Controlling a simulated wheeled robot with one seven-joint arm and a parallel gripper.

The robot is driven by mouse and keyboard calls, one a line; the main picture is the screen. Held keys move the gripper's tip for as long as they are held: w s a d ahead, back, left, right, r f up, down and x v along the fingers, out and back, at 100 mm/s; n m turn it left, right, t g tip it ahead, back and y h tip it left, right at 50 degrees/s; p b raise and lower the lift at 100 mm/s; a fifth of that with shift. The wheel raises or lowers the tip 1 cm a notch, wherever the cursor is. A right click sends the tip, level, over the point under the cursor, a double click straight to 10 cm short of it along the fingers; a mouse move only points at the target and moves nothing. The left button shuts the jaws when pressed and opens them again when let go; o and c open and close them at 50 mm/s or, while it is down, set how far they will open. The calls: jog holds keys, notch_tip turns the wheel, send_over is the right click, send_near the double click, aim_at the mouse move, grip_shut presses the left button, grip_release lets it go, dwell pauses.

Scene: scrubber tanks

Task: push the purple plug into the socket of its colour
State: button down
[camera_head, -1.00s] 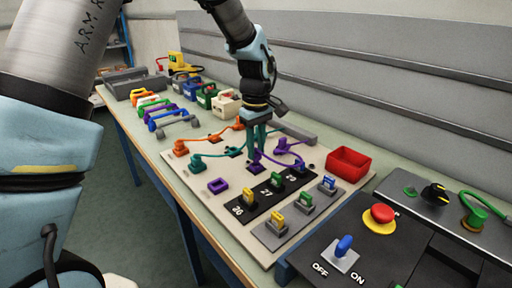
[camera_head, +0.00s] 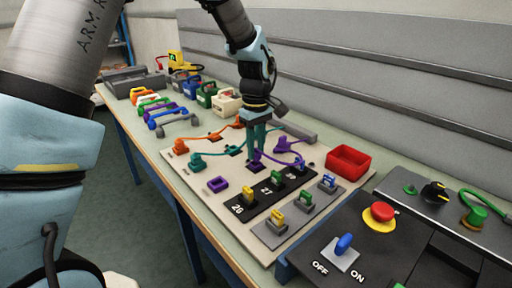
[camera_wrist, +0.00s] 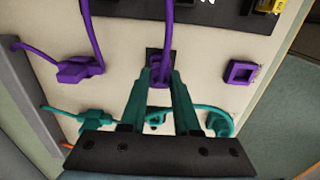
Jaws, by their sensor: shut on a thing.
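The purple plug (camera_head: 256,166) is between the fingertips of my gripper (camera_head: 256,157), which is shut on it. In the wrist view the plug (camera_wrist: 159,76) shows between the teal fingers, with a purple cable running up from it. It stands at a dark square (camera_wrist: 153,55) on the board; I cannot tell whether it is seated there or just above. The purple-rimmed socket (camera_head: 217,185) is empty, to the left of my gripper in the head view. In the wrist view this socket (camera_wrist: 241,72) lies to the right of the plug.
A black numbered strip (camera_head: 267,205) with small locks lies in front. A red bin (camera_head: 348,162) stands right.

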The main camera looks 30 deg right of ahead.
jog(key=shift+f+b, duration=0.35)
jog(key=shift+f, duration=0.35)
jog(key=shift+c, duration=0.4)
grip_release()
notch_tip(320, 180, up, 8)
jog(key=p, duration=0.6)
jog(key=shift+r, duration=0.25)
